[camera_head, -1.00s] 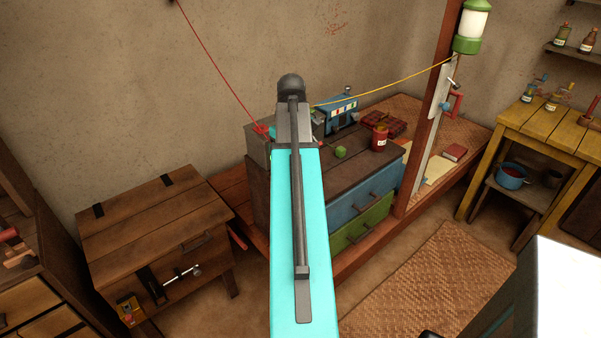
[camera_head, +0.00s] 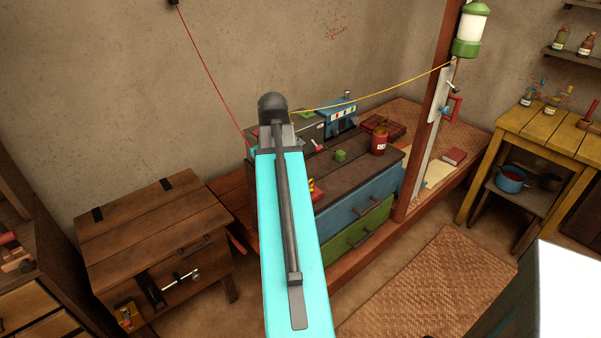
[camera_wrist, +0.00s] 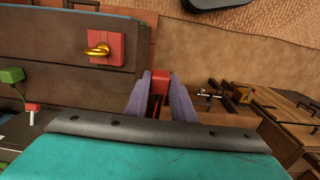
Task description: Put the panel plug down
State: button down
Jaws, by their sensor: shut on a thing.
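In the wrist view my gripper (camera_wrist: 160,92) is shut on a small red plug (camera_wrist: 160,77), seen between its two purple-grey fingers. I take this for the panel plug. The dark wooden chest top (camera_wrist: 60,75) lies to the left of the fingers. In the head view my arm hides the gripper and the plug. A red cable (camera_head: 211,74) runs down from the wall and passes out of sight behind my arm, near the chest's left end.
A red block with a yellow hook (camera_wrist: 98,48) sits on the chest. A green cube (camera_head: 340,155) and a red jar (camera_head: 379,142) stand on its top. A yellow cable (camera_head: 390,94) stretches to the post (camera_head: 424,140). A wooden cabinet (camera_head: 155,235) stands at left.

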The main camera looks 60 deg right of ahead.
jog(key=d+p, duration=0.1)
jog(key=d, duration=0.3)
jog(key=w+d+f+p, duration=0.1)
jog(key=d, duration=0.4)
jog(key=d+p, duration=0.1)
jog(key=d, duration=0.4)
jog(key=shift+w+d+f, duration=0.15)
jog(key=shift+w+f, duration=0.05)
jog(key=shift+w, duration=0.15)
jog(key=shift+d, duration=0.1)
jog(key=shift+w+d+p, duration=0.1)
jog(key=shift+d+p, duration=0.35)
jog(key=shift+d, duration=0.2)
jog(key=shift+a+f+p, duration=0.15)
jog(key=shift+f+p, duration=0.25)
jog(key=shift+f, duration=1.4)
jog(key=shift+f, duration=0.65)
jog(key=c, duration=1.5)
grip_release()
jog(key=shift+r, duration=0.15)
